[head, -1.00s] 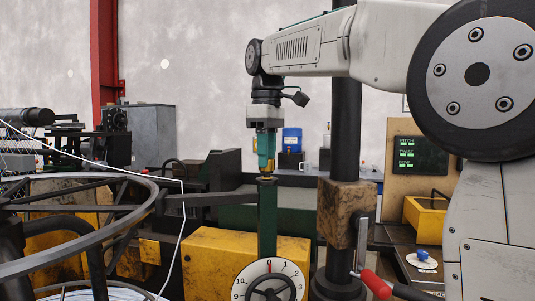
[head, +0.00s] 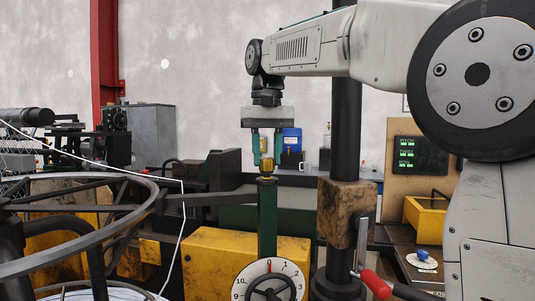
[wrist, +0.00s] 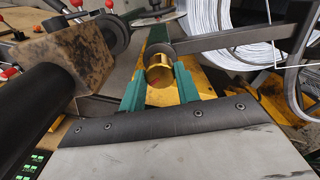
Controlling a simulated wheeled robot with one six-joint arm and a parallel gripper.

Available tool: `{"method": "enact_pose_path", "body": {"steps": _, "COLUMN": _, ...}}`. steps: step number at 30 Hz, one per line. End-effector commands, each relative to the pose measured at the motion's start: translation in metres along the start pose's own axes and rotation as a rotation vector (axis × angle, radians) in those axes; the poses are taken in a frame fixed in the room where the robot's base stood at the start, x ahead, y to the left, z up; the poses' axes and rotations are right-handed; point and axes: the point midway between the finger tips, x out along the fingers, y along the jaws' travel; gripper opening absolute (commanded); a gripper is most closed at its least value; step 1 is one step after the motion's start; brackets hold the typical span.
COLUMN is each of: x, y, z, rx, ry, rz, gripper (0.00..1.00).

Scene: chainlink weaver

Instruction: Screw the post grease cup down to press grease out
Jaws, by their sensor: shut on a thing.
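The brass post grease cup (head: 268,163) sits upright on top of the dark green post (head: 267,215). My gripper (head: 267,153) points straight down above the post, one teal finger on each side of the cup. In the wrist view the brass cup (wrist: 159,74) shows between the two teal fingertips (wrist: 158,84), with a small red mark on its side. My gripper is shut on the cup. The joint between cup and post is too small to make out.
A numbered dial with a handwheel (head: 268,285) is on the front of the post. A dark column with a rusty block (head: 345,212) and a red-handled crank (head: 375,284) stands close on the right. A large curved rail (head: 120,215) is on the left.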

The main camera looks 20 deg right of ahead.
Motion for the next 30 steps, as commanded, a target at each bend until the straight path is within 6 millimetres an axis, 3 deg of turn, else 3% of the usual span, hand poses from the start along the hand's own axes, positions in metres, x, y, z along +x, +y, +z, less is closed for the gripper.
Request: {"method": "enact_pose_path", "body": {"steps": 30, "x": -0.0006, "y": 0.0001, "z": 0.0003, "rx": 0.964, "ry": 0.001, "rz": 0.0, "gripper": 0.09}}
